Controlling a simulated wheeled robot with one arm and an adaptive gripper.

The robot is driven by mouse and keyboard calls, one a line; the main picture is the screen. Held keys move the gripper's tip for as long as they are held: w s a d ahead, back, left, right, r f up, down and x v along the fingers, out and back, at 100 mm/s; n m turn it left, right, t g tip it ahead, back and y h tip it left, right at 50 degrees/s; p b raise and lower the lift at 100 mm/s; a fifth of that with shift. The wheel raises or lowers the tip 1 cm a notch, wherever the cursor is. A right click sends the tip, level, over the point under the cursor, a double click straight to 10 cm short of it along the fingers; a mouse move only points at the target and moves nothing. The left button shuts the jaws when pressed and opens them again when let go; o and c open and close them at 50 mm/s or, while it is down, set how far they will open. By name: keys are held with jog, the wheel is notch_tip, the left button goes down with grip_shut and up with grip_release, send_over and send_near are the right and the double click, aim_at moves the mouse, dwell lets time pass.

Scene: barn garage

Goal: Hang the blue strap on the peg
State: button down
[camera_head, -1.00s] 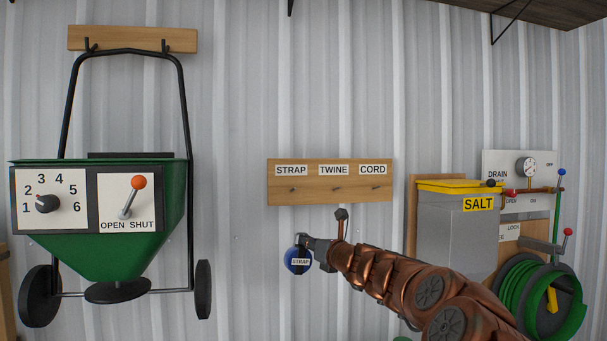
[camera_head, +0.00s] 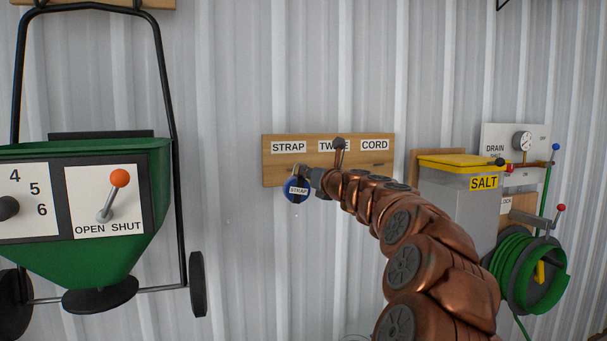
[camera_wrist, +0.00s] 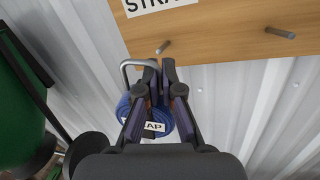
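The blue strap (camera_head: 292,190) is a rolled coil with a white STRAP label and a grey metal loop on top. It also shows in the wrist view (camera_wrist: 160,114), partly behind the fingers, with its loop (camera_wrist: 125,76) rising to the left of them. My gripper (camera_head: 308,173) is shut on the strap at its loop (camera_wrist: 160,68). The strap hangs in front of the lower edge of the wooden peg board (camera_head: 274,173). In the wrist view the peg under the STRAP label (camera_wrist: 163,47) is bare, just beyond the fingertips and apart from the loop.
The board's TWINE peg (camera_wrist: 280,33) is bare, right of the strap peg. A green spreader (camera_head: 95,245) stands at left. A grey salt bin (camera_head: 455,215) with yellow lid and a green hose reel (camera_head: 510,275) are at right. The wall below the board is clear.

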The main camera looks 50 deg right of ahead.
jog(key=x, duration=0.5)
jog(key=d+x, duration=0.1)
jog(key=x, duration=0.1)
jog(key=shift+d+f+b, duration=0.2)
jog(key=shift+f+b, duration=0.1)
jog(key=shift+f, duration=0.1)
dwell(0.4)
